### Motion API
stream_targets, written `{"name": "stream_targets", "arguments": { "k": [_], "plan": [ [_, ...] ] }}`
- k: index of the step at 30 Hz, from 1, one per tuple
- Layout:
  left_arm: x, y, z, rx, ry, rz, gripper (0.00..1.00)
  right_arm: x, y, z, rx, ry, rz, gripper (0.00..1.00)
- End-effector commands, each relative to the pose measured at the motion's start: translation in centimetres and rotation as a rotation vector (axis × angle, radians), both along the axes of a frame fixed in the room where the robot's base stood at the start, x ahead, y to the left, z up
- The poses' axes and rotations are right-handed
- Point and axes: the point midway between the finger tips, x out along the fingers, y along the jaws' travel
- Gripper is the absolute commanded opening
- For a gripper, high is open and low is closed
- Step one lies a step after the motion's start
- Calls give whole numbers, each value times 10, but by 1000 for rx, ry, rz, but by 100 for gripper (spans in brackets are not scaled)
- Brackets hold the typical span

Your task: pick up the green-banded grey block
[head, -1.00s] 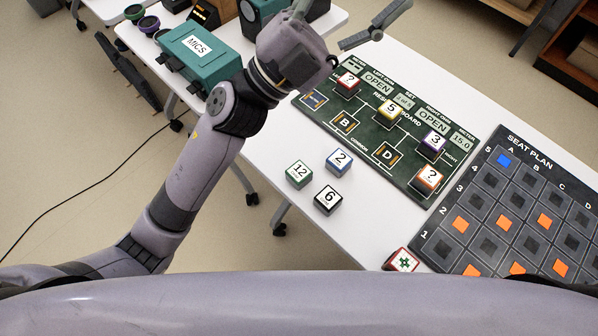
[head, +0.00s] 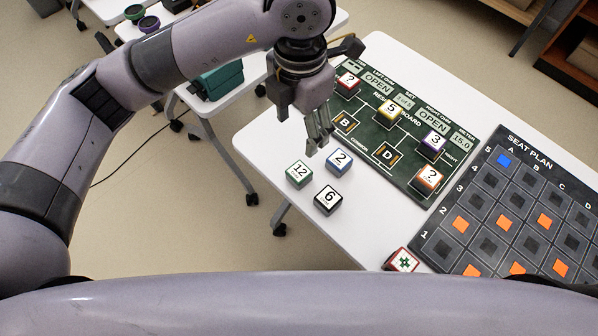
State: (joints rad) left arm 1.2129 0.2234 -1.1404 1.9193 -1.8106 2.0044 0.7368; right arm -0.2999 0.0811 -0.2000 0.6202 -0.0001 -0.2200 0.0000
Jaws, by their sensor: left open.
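The green-banded block (head: 299,174), with a white top marked 12, sits on the white table near its left edge in the head view. A blue-sided block marked 2 (head: 339,162) is to its right, and a dark block marked 6 (head: 328,199) is below and right of it. My left gripper (head: 318,132) is open and empty, with its fingers pointing down. In the picture its fingertips are just above the 2 block and up and right of the 12 block. Its height over the table is hard to tell. My right gripper is not in view.
A dark green board (head: 408,155) with several marked blocks lies behind. A dark seat plan panel (head: 515,155) is at the right. A red-sided block with a green cross (head: 401,261) is near the front edge. A teal box (head: 219,82) is on another table (head: 222,103).

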Motion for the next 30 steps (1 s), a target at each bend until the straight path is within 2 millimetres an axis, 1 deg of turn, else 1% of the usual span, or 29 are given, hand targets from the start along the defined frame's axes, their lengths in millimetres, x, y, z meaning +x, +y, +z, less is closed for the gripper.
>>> {"name": "stream_targets", "arguments": {
  "k": [5,12,15,18,23,28,30],
  "plan": [
    [-2,1,-34,2,8,0,60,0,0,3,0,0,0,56],
    [-2,1,-86,1,9,-1,60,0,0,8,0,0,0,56],
    [-2,1,-102,0,7,-2,60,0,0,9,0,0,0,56],
    [-2,0,-112,-2,5,-2,60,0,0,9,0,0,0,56],
    [-2,1,-122,-2,6,-3,60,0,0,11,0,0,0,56],
    [-5,5,-145,0,9,-1,60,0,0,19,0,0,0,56],
    [-4,5,-156,-1,7,-1,60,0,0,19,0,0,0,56]
  ]
}}
